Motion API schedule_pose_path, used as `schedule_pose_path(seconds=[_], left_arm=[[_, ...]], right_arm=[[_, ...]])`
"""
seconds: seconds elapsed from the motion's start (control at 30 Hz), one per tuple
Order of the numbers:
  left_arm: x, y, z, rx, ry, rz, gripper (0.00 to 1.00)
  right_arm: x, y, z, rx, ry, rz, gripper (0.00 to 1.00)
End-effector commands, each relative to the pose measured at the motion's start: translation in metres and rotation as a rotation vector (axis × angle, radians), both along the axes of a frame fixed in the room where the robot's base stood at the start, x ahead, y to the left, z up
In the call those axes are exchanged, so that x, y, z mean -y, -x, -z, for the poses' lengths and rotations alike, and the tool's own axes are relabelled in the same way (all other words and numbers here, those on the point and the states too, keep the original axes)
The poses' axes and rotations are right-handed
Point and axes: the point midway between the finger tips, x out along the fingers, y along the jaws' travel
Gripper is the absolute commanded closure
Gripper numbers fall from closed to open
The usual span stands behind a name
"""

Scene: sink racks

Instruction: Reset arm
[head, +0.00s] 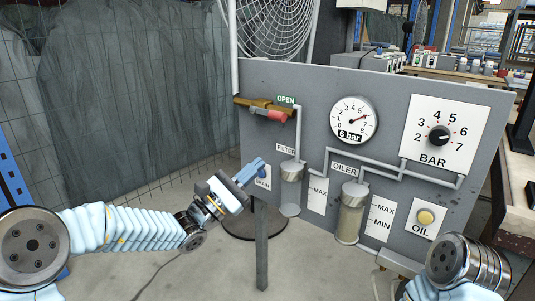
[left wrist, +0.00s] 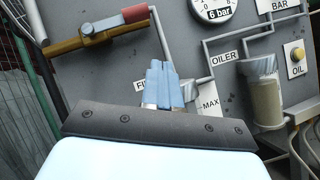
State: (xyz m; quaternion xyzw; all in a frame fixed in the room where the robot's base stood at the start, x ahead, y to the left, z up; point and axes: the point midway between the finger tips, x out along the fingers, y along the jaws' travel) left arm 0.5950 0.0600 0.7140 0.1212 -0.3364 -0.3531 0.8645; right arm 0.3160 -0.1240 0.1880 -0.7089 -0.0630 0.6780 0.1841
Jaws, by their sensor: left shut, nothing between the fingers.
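My left gripper (head: 252,170) comes in from the left and is shut and empty, held in front of the panel beside the DRAIN label (head: 263,183). Its blue fingers (left wrist: 163,84) show pressed together in the left wrist view and cover part of the filter label.
The grey panel (head: 390,85) carries a red-handled valve (head: 277,115), a gauge (head: 354,120), a BAR knob (head: 439,135), a filter (head: 291,172), an oiler (head: 351,212) and an OIL button (head: 425,217). A post (head: 262,245) supports it. Open floor lies at the lower left.

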Motion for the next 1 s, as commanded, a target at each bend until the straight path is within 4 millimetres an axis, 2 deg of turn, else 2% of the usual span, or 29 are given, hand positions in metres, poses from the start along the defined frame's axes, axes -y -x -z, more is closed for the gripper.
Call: schedule_pose_path(seconds=[0.1,0.27,0.37,0.43,0.57,0.6,0.73,0.87,1.0], left_arm=[[-0.012,0.015,0.013,-0.002,0.0,-0.003,1.0],[-0.018,0.026,0.023,-0.003,-0.004,0.002,1.0],[-0.012,0.031,0.037,-0.034,-0.05,0.028,1.0],[0.0,0.036,0.059,-0.081,-0.123,0.072,1.0],[0.028,0.061,0.125,-0.199,-0.346,0.197,1.0],[0.035,0.072,0.149,-0.236,-0.427,0.24,1.0],[0.044,0.116,0.225,-0.328,-0.697,0.376,1.0],[0.033,0.168,0.295,-0.369,-0.988,0.512,1.0],[-0.001,0.227,0.361,-0.32,-1.345,0.654,1.0]], right_arm=[[0.0,0.0,0.001,-0.001,0.0,0.001,1.0],[0.0,0.0,0.001,-0.001,0.0,0.001,1.0],[0.0,0.001,-0.002,-0.002,0.0,-0.001,1.0],[0.0,0.001,-0.006,-0.002,0.0,-0.001,1.0],[-0.001,0.001,-0.018,0.0,-0.001,-0.001,1.0],[-0.001,0.001,-0.021,0.0,-0.001,-0.002,1.0],[-0.002,0.001,-0.033,-0.001,-0.001,-0.004,1.0],[-0.003,0.002,-0.045,0.0,-0.002,-0.005,1.0],[-0.004,0.002,-0.063,0.0,-0.003,-0.008,1.0]])
